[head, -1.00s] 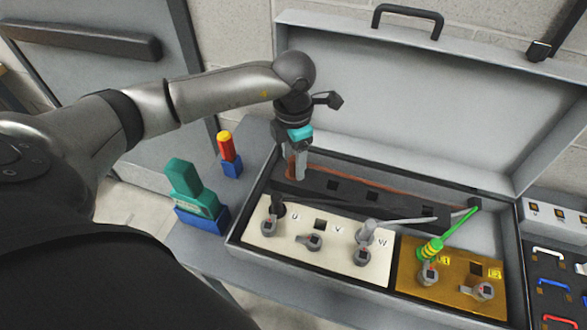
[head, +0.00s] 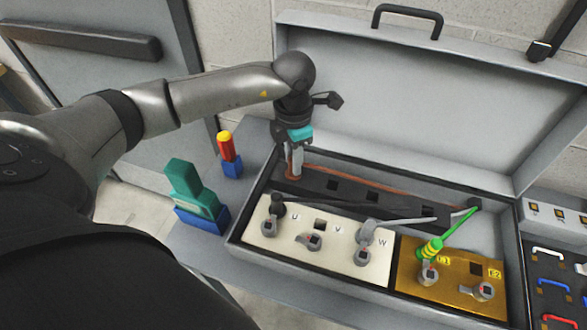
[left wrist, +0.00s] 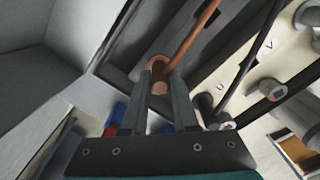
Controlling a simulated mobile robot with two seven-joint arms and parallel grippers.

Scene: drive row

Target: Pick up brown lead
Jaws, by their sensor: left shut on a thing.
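The brown lead (head: 340,174) runs along the back of the open case, from its left end towards the back right. My left gripper (head: 294,175) points down at the lead's left end and is shut on it. In the left wrist view, the lead's copper-coloured round end (left wrist: 159,88) sits at the tips of my left gripper (left wrist: 161,92), and the rest of the lead runs up and away. Part of the end is hidden by the fingers. My right gripper is not in view.
A white panel (head: 335,258) marked U, V, W with grey clamps lies in front, beside a brass panel (head: 455,262). A green-yellow lead (head: 452,235) stands on the brass panel. A teal tool (head: 187,190) and a red-yellow tool (head: 227,150) stand left of the case.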

